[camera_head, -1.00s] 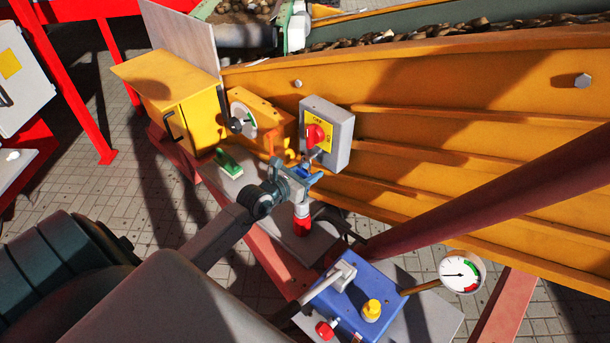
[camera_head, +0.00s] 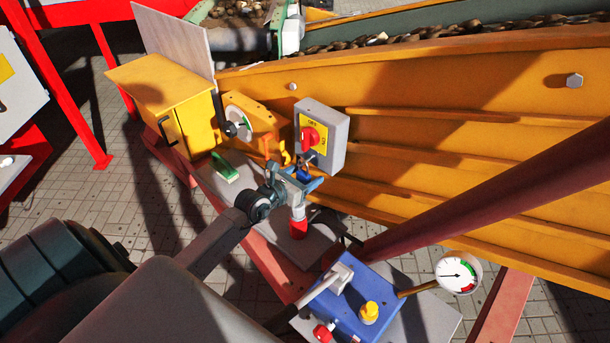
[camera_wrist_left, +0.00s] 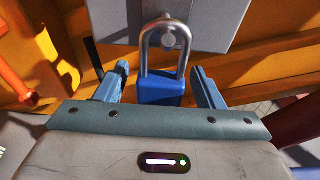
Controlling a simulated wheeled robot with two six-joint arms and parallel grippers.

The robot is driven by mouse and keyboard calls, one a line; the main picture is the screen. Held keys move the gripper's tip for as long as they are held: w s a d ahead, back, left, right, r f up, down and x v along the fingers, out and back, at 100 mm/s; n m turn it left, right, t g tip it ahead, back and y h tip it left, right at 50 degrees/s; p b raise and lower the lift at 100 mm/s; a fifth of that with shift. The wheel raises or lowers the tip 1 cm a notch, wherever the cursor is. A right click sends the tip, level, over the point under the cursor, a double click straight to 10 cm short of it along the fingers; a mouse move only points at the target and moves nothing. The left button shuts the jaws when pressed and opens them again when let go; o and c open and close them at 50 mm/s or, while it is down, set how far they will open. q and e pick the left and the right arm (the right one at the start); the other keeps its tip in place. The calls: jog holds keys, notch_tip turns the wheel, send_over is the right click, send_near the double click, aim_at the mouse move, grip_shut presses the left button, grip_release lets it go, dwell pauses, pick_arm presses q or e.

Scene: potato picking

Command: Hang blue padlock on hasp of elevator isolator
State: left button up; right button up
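The elevator isolator (camera_head: 336,128) is a grey box with a yellow plate and a red knob (camera_head: 309,138); its grey underside part shows at the top of the left wrist view (camera_wrist_left: 195,22). The blue padlock (camera_wrist_left: 160,90) hangs upright below it, its steel shackle (camera_wrist_left: 148,48) looped around the grey hasp (camera_wrist_left: 169,40). In the head view the padlock (camera_head: 303,174) is small and partly hidden. My left gripper (camera_wrist_left: 160,82) is open, with a finger on each side of the padlock and visible gaps between. My right gripper is not in view.
A red-tipped part (camera_head: 299,229) is just below my gripper. A blue box (camera_head: 355,300) with a lever and a gauge (camera_head: 459,273) lie nearer. An orange ribbed wall (camera_head: 480,160) runs behind.

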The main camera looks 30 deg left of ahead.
pick_arm(q)
jog(key=p+v, duration=0.5)
jog(key=v, duration=0.6)
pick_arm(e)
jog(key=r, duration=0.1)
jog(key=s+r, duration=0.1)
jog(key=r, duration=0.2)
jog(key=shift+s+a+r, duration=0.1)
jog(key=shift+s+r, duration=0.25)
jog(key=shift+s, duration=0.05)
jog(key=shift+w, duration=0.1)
